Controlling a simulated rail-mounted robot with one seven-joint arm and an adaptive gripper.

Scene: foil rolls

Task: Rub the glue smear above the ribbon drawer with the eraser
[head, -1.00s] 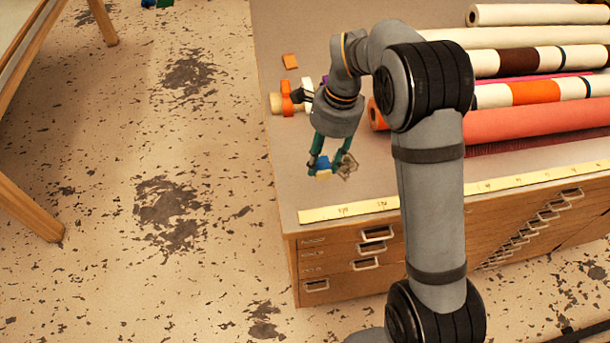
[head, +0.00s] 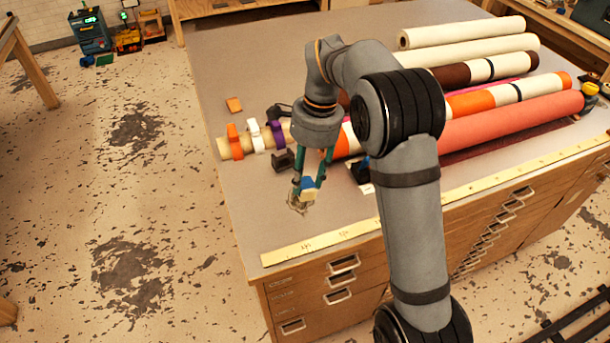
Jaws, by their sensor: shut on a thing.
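My gripper (head: 309,184) points down over the front left part of the table top. It is shut on a small eraser (head: 308,187), blue above and pale below. A dull grey-brown glue smear (head: 297,207) lies on the table top just below and slightly left of the eraser, partly hidden by it and the fingers. I cannot tell whether the eraser touches the surface. Drawers (head: 341,282) with metal pulls are in the cabinet front below the yellow ruler strip (head: 325,236). Their labels are too small to read, so I cannot tell which is the ribbon drawer.
A pale roll with an orange band (head: 234,142) and white and purple bands lies behind my gripper. A dark block (head: 283,161) stands close behind it. A blue-black item (head: 361,170) is to the right. A coral roll (head: 510,124) and others lie right.

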